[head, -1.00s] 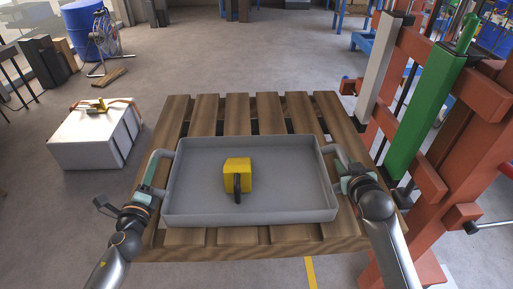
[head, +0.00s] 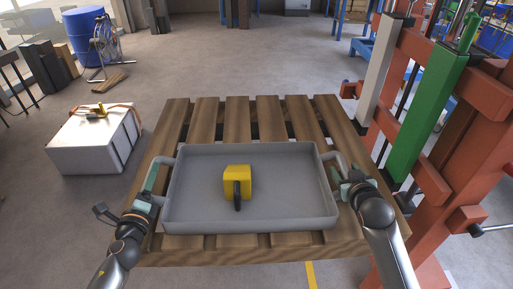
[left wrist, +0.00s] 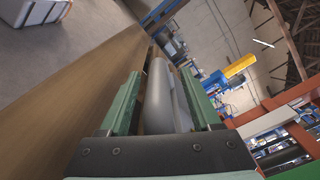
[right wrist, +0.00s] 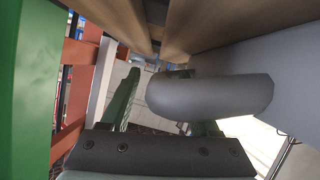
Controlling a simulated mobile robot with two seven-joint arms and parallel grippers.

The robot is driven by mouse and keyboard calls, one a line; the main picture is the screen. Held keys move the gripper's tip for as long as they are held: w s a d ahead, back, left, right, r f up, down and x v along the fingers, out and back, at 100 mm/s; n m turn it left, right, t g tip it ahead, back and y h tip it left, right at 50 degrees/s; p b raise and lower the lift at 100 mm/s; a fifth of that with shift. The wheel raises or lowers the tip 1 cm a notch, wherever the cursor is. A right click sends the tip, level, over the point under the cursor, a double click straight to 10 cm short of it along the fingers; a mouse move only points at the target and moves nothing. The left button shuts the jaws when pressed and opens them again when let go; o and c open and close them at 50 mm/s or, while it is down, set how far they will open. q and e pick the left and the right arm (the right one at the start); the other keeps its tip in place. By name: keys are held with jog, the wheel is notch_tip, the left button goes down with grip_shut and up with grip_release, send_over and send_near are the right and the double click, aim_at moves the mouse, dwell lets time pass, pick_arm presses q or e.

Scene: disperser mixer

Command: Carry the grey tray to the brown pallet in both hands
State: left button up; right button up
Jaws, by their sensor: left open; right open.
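The grey tray (head: 290,227) rests flat on the brown pallet (head: 237,110), near its front edge. A yellow block with a dark ring-like part (head: 237,183) sits inside the tray. My left gripper (head: 150,180) is open at the tray's left handle. In the left wrist view the grey handle (left wrist: 158,98) lies between its two green fingers. My right gripper (head: 341,180) is open at the tray's right handle (head: 334,160). In the right wrist view that handle (right wrist: 208,95) crosses in front of one finger and partly hides it.
A red frame (head: 460,165) with a green column (head: 427,115) stands close on the right, beside my right arm. A white box (head: 95,140) with a yellow item on top stands left of the pallet. A fan (head: 103,38) and a blue barrel stand further back. The floor behind the pallet is clear.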

pick_arm(q)
jog(key=s, duration=1.1)
jog(key=shift+s, duration=0.35)
pick_arm(e)
jog(key=v, duration=1.2)
pick_arm(q)
jog(key=shift+s, duration=0.1)
